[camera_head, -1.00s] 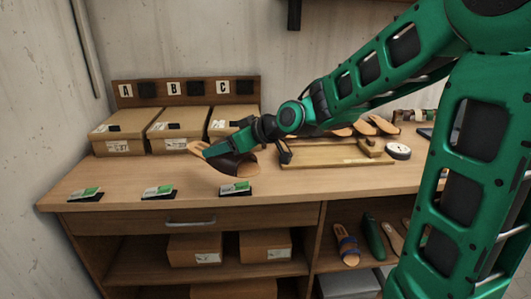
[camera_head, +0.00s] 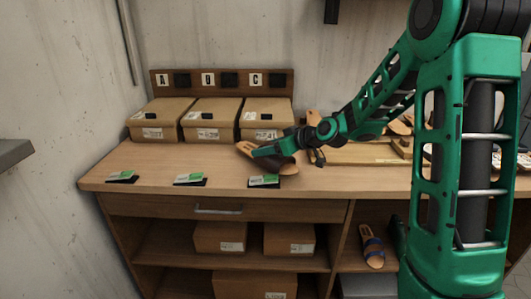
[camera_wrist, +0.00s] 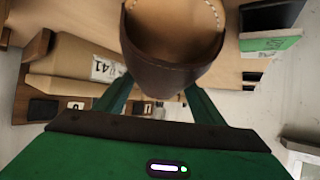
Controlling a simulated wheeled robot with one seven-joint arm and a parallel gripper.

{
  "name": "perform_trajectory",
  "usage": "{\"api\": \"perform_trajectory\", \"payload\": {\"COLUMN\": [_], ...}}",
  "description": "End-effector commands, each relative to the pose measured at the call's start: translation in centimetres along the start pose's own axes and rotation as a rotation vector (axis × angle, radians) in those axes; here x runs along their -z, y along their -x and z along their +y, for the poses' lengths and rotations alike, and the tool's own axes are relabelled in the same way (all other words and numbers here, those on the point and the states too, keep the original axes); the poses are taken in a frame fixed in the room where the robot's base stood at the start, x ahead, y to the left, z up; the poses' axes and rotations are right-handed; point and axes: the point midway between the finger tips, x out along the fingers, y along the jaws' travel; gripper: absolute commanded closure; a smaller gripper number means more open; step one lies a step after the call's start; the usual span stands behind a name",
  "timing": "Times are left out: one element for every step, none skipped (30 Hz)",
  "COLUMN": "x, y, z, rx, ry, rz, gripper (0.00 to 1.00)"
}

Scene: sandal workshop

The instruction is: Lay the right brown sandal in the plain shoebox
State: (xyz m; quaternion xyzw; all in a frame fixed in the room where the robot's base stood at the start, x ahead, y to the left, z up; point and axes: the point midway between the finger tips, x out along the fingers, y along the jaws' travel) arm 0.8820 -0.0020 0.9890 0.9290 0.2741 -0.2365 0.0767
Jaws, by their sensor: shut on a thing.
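My gripper (camera_head: 268,151) is shut on a brown sandal (camera_head: 282,165) with a wide dark strap and tan sole, held above the bench top near its front. In the wrist view the sandal's dark strap and tan insole (camera_wrist: 172,30) fill the top middle, between the green fingers. Whether it is a right sandal, I cannot tell. Three closed cardboard shoeboxes, a left one (camera_head: 160,118), a middle one (camera_head: 212,120) and a right one (camera_head: 264,120), stand at the back of the bench, behind my gripper. I cannot tell which is the plain one.
Three green-and-white cards, at left (camera_head: 121,176), middle (camera_head: 190,179) and right (camera_head: 264,181), lie along the bench's front edge. A lettered board (camera_head: 220,78) stands behind the boxes. A wooden board (camera_head: 360,154) lies to the right. Smaller boxes (camera_head: 219,238) sit on the shelf below.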

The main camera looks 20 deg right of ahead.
Motion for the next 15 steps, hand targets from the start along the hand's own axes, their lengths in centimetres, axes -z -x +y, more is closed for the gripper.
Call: {"api": "perform_trajectory", "payload": {"x": [-0.61, -0.82, -1.03, -1.1, -1.11, -1.09, -1.09, -1.1, -1.1, -1.18, -1.18, -1.17, -1.16, -1.15, -1.14], "y": [-0.35, -0.49, -0.61, -0.65, -0.66, -0.64, -0.64, -0.64, -0.64, -0.65, -0.65, -0.65, -0.65, -0.65, -0.65], "z": [-0.02, -0.01, -0.02, -0.02, -0.03, -0.04, -0.04, -0.05, -0.06, -0.07, -0.07, -0.07, -0.07, -0.07, -0.08], "rx": [0.001, 0.0, 0.0, 0.0, 0.0, 0.0, 0.0, 0.0, 0.0, 0.0, 0.0, 0.0, 0.0, 0.0, 0.0], "ry": [-0.001, 0.0, 0.0, 0.0, 0.001, 0.001, 0.001, 0.001, 0.001, 0.0, 0.0, 0.0, 0.001, 0.001, 0.001], "rz": [0.0, 0.001, 0.001, 0.001, 0.001, 0.001, 0.001, 0.001, 0.001, -0.001, -0.001, -0.001, -0.001, 0.0, 0.0], "gripper": [0.7, 0.7, 0.7, 0.7, 0.7, 0.71, 0.71, 0.71, 0.71, 0.31, 0.23, 0.18, 0.18, 0.18, 0.18]}}
